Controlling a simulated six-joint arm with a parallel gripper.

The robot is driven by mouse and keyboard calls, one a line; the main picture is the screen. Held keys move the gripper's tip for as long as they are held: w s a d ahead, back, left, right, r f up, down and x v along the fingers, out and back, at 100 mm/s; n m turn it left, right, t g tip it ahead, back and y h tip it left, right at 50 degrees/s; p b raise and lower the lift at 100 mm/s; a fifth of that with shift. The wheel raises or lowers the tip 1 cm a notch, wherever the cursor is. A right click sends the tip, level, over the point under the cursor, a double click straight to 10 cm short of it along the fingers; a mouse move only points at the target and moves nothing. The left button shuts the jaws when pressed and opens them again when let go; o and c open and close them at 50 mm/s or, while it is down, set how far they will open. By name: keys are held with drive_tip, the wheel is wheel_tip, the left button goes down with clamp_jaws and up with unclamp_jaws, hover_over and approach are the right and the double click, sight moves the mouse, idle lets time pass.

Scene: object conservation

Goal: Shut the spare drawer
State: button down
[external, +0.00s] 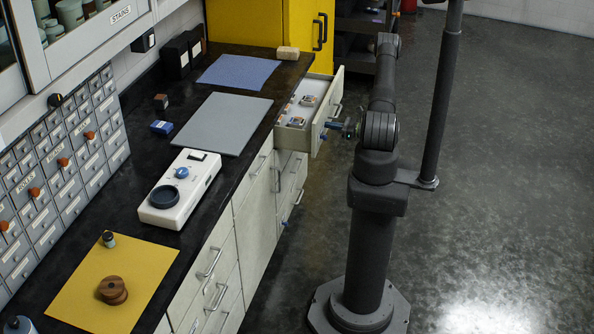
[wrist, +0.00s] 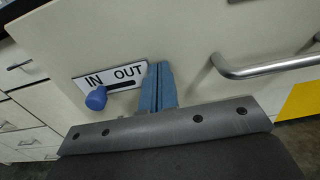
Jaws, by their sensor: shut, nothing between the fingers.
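A drawer (external: 320,127) under the counter stands pulled out in the external view, with several small metal-and-white items (external: 308,100) inside. No label naming it spare is readable. My gripper (external: 344,127) is at its front, outside the drawer. In the wrist view a pale drawer front (wrist: 160,35) fills the upper part. My blue fingers (wrist: 160,88) are shut together and empty, close to this front, just right of a plate (wrist: 110,77) reading IN and OUT. A blue knob (wrist: 96,98) sits at the IN end. I cannot tell whether the fingertips touch the front.
A metal bar handle (wrist: 265,68) is right of my fingers in the wrist view. Closed drawers (external: 215,265) line the counter's front. A grey mat (external: 222,122), a white device (external: 180,190) and a yellow mat (external: 115,285) lie on the counter. The floor (external: 480,170) at right is clear.

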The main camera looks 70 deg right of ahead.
sight(289, 112)
drive_tip(key=w, duration=1.7)
drive_tip(key=shift+w, duration=0.3)
drive_tip(key=shift+w+r, duration=0.1)
drive_tip(key=shift+w, duration=0.25)
drive_tip(key=s, duration=1.4)
drive_tip(key=shift+s, duration=0.35)
drive_tip(key=shift+w, duration=0.1)
drive_tip(key=w, duration=1.3)
drive_tip(key=shift+w, duration=0.2)
drive_tip(key=shift+s, duration=0.15)
drive_tip(key=shift+s, duration=5.65)
